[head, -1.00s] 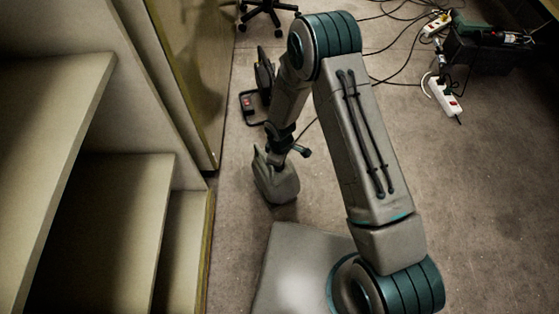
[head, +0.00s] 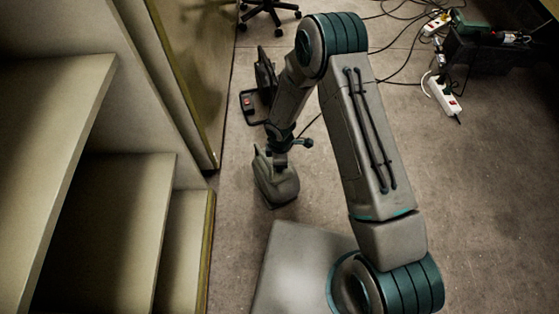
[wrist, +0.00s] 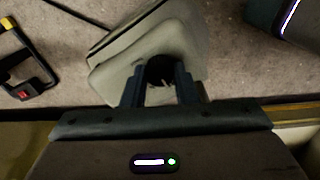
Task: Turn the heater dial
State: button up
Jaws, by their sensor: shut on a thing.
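The heater, a beige-grey box with rounded edges, fills the upper middle of the wrist view (wrist: 110,62). In the head view it appears to be the small grey body (head: 277,183) on the floor below the end of my arm. Its dial (wrist: 160,70) is a dark round knob on the face towards me. My gripper (wrist: 160,84) has one dark finger on each side of the dial and is shut on it. The fingers hide the dial's sides, and I cannot read any marking on it.
A black frame with a red switch (head: 248,106) stands on the floor beyond the heater. A beige stepped structure (head: 110,200) lies close on the left. Cables, white power strips (head: 446,97) and a dark box (head: 485,48) are at the back right. The right floor is open.

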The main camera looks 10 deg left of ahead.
jog(key=o, duration=1)
notch_tip(320, 180, up, 14)
jog(key=p, duration=0.5)
jog(key=shift+f, duration=0.15)
